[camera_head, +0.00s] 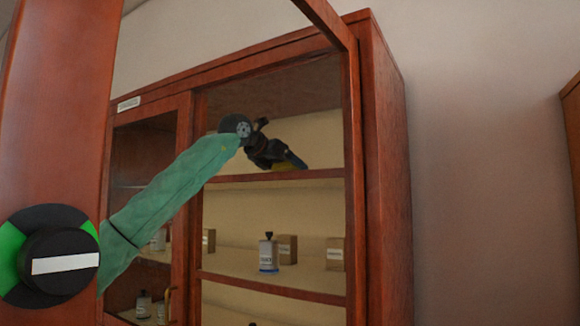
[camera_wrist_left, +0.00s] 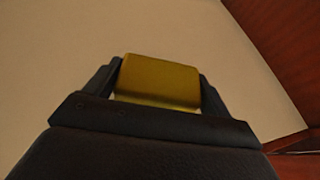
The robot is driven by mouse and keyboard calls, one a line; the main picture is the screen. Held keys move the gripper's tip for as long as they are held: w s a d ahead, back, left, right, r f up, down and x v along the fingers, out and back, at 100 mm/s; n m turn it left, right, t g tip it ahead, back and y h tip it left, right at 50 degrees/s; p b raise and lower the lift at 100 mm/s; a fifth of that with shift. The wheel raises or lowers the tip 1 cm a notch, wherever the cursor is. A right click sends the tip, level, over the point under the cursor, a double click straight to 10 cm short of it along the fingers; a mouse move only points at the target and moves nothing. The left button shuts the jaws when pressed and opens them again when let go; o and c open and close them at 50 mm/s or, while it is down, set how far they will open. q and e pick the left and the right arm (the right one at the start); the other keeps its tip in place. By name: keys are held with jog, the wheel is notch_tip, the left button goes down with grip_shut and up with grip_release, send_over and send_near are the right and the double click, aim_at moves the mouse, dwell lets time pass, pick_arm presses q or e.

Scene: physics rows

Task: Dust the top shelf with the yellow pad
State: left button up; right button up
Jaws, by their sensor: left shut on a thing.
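The yellow pad (camera_wrist_left: 160,80) sits between the two fingers of my left gripper (camera_wrist_left: 160,88) in the left wrist view. The gripper is shut on it. In the head view my left gripper (camera_head: 290,160) reaches into the open cabinet, just above the top shelf (camera_head: 320,175). The left part of the top shelf is hidden behind my green arm. My right gripper is not in view.
The wooden cabinet frame (camera_head: 385,180) and its right side wall close in the space. An open door (camera_head: 55,110) stands at the left. The lower shelf holds a bottle (camera_head: 268,254) and small boxes (camera_head: 335,253). The top shelf's visible part looks clear.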

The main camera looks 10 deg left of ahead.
pick_arm(q)
jog(key=shift+w+a+f+p, duration=0.1)
jog(key=shift+w+a+p, duration=0.15)
jog(key=shift+a, duration=0.6)
jog(key=shift+w+a+p, duration=0.15)
jog(key=shift+w+a, duration=0.2)
jog(key=shift+a, duration=0.5)
jog(key=shift+w+a+p, duration=0.45)
jog(key=shift+a+p, duration=0.05)
jog(key=shift+a, duration=0.65)
jog(key=shift+w+a+p, duration=0.4)
jog(key=shift+a+p, duration=0.05)
jog(key=shift+a, duration=0.75)
jog(key=shift+w+a+p, duration=0.45)
jog(key=shift+a+p, duration=0.05)
jog(key=shift+a, duration=0.65)
jog(key=shift+w+d+p, duration=0.1)
jog(key=shift+w+p, duration=0.2)
jog(key=shift+s+d, duration=0.1)
jog(key=shift+d, duration=0.3)
jog(key=shift+s+d+b, duration=0.35)
jog(key=shift+s+d, duration=0.05)
jog(key=shift+d, duration=0.7)
jog(key=shift+s+d+b, duration=0.3)
jog(key=shift+s+d, duration=0.05)
jog(key=shift+d, duration=0.7)
jog(key=shift+s+d+b, duration=0.35)
jog(key=shift+s+d, duration=0.05)
jog(key=shift+d, duration=0.7)
